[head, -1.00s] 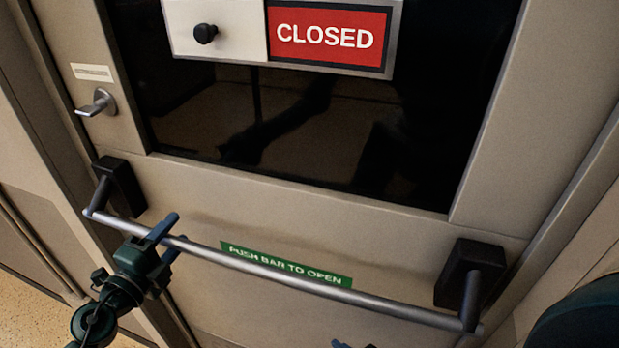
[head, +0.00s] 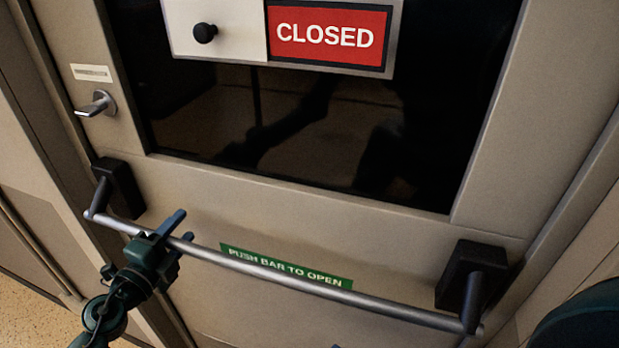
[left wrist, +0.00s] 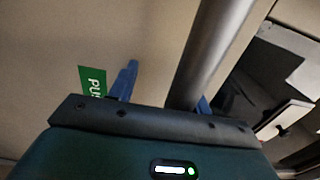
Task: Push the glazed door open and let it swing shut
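The beige glazed door (head: 300,200) fills the head view and stands shut in its frame. A grey push bar (head: 290,284) crosses it between two black end brackets. My left gripper (head: 182,226) is at the bar's left part, its blue fingers spread apart. In the left wrist view the bar (left wrist: 212,45) runs between the fingers, closer to the right one; I cannot tell whether they touch it.
A green "PUSH BAR TO OPEN" label (head: 285,266) sits behind the bar. A lever handle (head: 97,104) is at the door's left. A red "CLOSED" sign (head: 329,37) with a black knob (head: 205,33) is above. Speckled floor (head: 35,310) shows at lower left.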

